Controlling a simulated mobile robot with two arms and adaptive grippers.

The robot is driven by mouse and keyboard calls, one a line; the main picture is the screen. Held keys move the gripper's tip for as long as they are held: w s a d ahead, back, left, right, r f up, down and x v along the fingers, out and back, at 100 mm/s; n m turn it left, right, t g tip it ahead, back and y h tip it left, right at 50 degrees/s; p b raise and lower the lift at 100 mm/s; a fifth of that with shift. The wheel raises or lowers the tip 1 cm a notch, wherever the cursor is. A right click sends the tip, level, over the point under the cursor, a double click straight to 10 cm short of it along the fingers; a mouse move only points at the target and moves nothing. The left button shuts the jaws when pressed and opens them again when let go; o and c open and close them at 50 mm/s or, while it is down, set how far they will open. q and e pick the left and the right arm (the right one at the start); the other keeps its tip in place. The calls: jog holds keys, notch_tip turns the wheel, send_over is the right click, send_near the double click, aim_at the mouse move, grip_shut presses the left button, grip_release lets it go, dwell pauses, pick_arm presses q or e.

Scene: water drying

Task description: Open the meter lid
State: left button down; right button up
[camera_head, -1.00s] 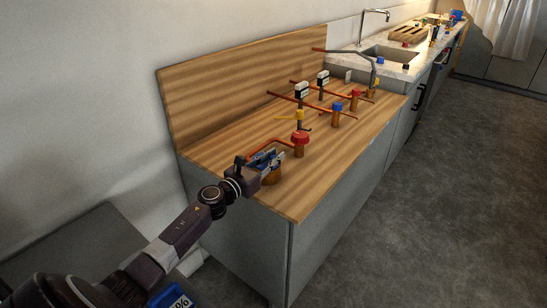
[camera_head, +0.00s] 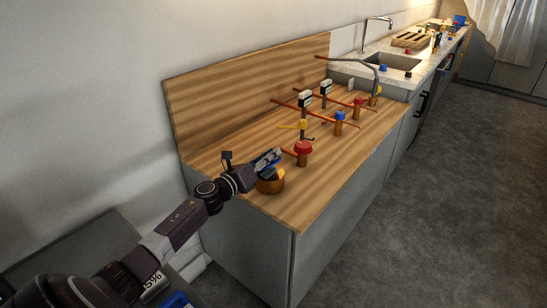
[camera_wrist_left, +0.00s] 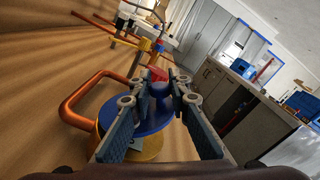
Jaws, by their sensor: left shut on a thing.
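The meter is a round brass body (camera_head: 271,187) near the front left corner of the wooden counter. My left gripper (camera_head: 268,161) is just above it, its fingers pointing along the counter. In the left wrist view, the meter's blue round lid (camera_wrist_left: 151,121) lies between the grey-blue fingers, in front of the brass body (camera_wrist_left: 112,118). The left gripper (camera_wrist_left: 164,84) is shut on the lid, around its blue raised part. The lid looks tilted, with a small pale patch below it. My right gripper is in neither view.
A red-capped valve (camera_head: 303,149) stands just beyond the meter. A copper pipe (camera_wrist_left: 82,96) bends close to the meter. Yellow (camera_head: 303,125) and blue valves (camera_head: 339,120) stand farther back. The counter's front strip is clear.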

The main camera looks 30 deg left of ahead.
pick_arm(q)
jog(key=a+n, duration=0.1)
jog(key=r+n, duration=0.1)
jog(key=a+n+p, duration=0.1)
jog(key=shift+w+a+r+n, duration=0.1)
jog(key=shift+a+r+n, duration=0.2)
jog(key=shift+n, duration=0.1)
jog(key=shift+a+n, duration=0.7)
jog(key=shift+n, duration=0.2)
jog(key=a+f+n+b, duration=0.1)
jog(key=a+n+b, duration=0.1)
jog(key=a+n, duration=0.4)
jog(key=n, duration=0.2)
jog(key=shift+w+a+f+n+b, duration=0.3)
jog(key=shift+a+f+n, duration=0.05)
jog(key=shift+n, duration=0.05)
jog(key=shift+a+f, duration=0.2)
jog(key=shift+a, duration=0.05)
jog(key=c, duration=2)
grip_release()
jog(key=shift+c, duration=0.2)
jog(key=shift+o, duration=1.4)
jog(key=shift+a+f, duration=0.1)
jog(key=shift+a, duration=0.05)
